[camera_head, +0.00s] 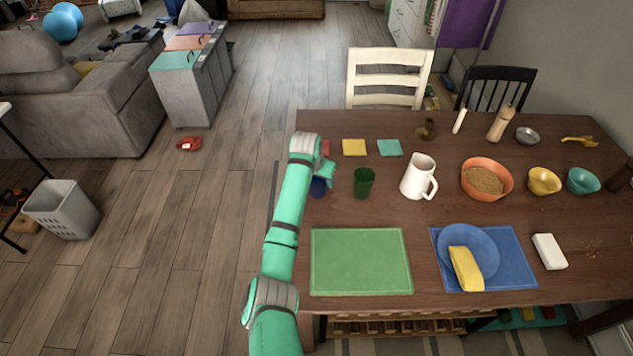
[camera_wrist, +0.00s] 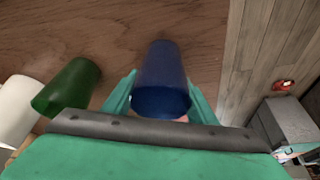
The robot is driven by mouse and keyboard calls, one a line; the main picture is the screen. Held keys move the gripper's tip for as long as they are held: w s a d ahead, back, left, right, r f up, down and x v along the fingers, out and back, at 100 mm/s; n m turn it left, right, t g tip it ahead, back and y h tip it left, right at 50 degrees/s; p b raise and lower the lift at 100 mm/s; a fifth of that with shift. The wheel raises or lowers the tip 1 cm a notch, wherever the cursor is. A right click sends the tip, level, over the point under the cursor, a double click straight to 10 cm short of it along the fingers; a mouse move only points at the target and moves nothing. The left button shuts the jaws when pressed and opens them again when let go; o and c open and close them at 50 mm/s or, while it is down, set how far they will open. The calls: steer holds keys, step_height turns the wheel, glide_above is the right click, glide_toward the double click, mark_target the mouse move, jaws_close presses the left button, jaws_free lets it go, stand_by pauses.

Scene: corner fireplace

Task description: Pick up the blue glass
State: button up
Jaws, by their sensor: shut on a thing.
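The blue glass (camera_wrist: 162,80) is a dark blue tumbler between the two teal fingers of my gripper (camera_wrist: 160,98) in the wrist view. My gripper is shut on it. In the head view the blue glass (camera_head: 318,188) shows only in part at the table's left edge, behind my arm, and my gripper (camera_head: 322,172) is around it. I cannot tell whether the glass touches the table or is slightly raised.
A green glass (camera_head: 364,183) stands just right of the blue glass, with a white mug (camera_head: 419,177) beyond it. Yellow (camera_head: 354,147) and teal (camera_head: 389,147) squares lie behind. A green placemat (camera_head: 361,262) lies in front.

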steer(key=shift+a+r, duration=0.25)
steer(key=shift+r, duration=0.05)
steer(key=shift+s+r, duration=0.1)
steer(key=shift+r, duration=0.25)
steer(key=shift+s+d+r, duration=0.15)
steer(key=shift+d+r, duration=0.25)
steer(key=shift+r, duration=0.15)
steer(key=shift+s+d+r, duration=0.1)
steer(key=shift+d+r, duration=0.25)
steer(key=shift+r, duration=0.2)
steer(key=s+r, duration=0.9)
steer(key=s, duration=0.4)
steer(key=shift+s+a+r, duration=0.15)
steer(key=shift+a+r, duration=0.1)
steer(key=shift+a, duration=0.2)
